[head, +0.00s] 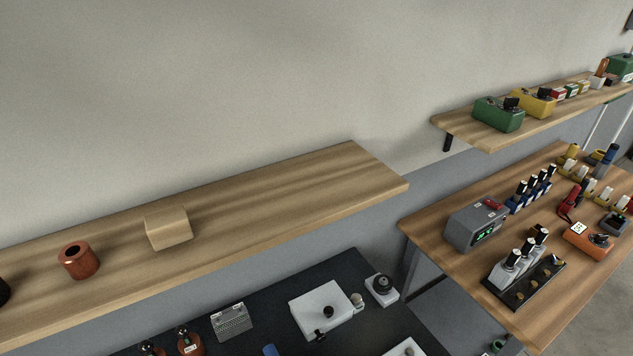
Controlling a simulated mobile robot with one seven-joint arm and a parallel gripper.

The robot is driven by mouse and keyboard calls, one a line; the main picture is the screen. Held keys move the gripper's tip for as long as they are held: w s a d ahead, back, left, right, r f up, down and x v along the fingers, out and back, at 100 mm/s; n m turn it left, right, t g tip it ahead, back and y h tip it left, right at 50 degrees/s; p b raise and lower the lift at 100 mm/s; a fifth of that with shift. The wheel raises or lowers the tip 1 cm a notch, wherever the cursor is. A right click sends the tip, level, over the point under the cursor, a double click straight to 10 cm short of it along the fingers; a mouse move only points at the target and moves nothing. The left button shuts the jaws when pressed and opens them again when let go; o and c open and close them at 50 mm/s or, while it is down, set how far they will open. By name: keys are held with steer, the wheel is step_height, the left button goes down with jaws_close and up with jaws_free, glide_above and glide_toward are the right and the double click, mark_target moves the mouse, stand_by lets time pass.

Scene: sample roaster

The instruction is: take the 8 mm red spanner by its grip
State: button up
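I cannot make out a spanner for sure. A red long-shaped object (569,201) stands or leans on the wooden table (430,229) at the right; it is too small to tell what it is. A small red item (494,204) lies on top of a grey box with a green display (475,226) on the same table. No size marking is readable on either. My gripper is not in view.
A wooden shelf (310,185) holds a brown cup (78,261) and a tan block (168,228). Below it is a dark bench (345,265) with a white device (321,309). The right table is crowded with dark-handled tools, an orange box (588,240) and a black rack (522,287).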

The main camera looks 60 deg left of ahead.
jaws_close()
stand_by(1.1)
